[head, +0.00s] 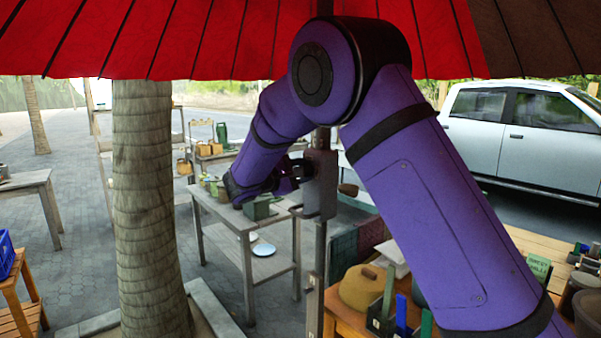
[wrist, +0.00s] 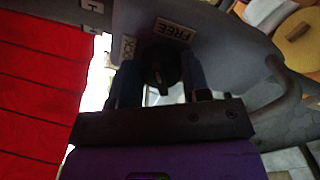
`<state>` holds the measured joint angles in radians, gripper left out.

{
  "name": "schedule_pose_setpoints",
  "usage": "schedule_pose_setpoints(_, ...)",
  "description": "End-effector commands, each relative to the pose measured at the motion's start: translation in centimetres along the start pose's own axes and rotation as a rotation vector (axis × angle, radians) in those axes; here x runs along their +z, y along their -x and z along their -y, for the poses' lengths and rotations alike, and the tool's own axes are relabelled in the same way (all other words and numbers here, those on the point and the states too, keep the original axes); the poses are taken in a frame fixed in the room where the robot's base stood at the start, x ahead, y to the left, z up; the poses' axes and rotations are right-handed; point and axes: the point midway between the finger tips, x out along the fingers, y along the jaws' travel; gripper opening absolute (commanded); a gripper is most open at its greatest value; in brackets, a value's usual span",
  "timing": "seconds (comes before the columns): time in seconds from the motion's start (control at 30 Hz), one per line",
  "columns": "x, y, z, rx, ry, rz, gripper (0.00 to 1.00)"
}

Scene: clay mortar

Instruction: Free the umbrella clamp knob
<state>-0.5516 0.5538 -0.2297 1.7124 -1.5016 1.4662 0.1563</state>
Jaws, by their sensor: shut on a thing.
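The grey umbrella clamp (head: 321,184) sits on the pole below the red umbrella canopy (head: 190,40). In the wrist view the clamp body (wrist: 225,50) fills the upper middle, with a FREE label (wrist: 174,31) and a partly covered second label (wrist: 128,47) that seems to read LOCK, upside down. The dark round clamp knob (wrist: 161,63) is between the two fingers of my gripper (wrist: 158,80), which is shut on it. In the head view my gripper (head: 295,174) meets the clamp from the left. The knob is hidden there, and its exact angle is too dark to read.
A tree trunk (head: 148,200) stands left of my arm. A grey table (head: 245,222) with pots is behind the clamp. A wooden bench (head: 350,318) with a tan lidded pot (head: 362,289) is at lower right. A pickup (head: 530,140) is parked behind. Paving at left is open.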

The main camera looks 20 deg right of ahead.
Motion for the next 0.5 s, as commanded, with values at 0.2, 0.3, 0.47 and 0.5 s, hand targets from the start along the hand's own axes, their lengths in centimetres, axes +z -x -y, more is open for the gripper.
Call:
schedule_pose_setpoints(0.2, -0.04, 0.08, 0.15, -0.001, -0.194, 0.0, 0.19)
schedule_pose_setpoints(0.3, -0.07, 0.1, 0.18, -0.001, -0.276, -0.001, 0.19)
schedule_pose_setpoints(0.47, -0.08, 0.07, 0.23, -0.001, -0.386, -0.001, 0.19)
schedule_pose_setpoints(0.5, -0.08, 0.06, 0.24, -0.001, -0.408, -0.001, 0.19)
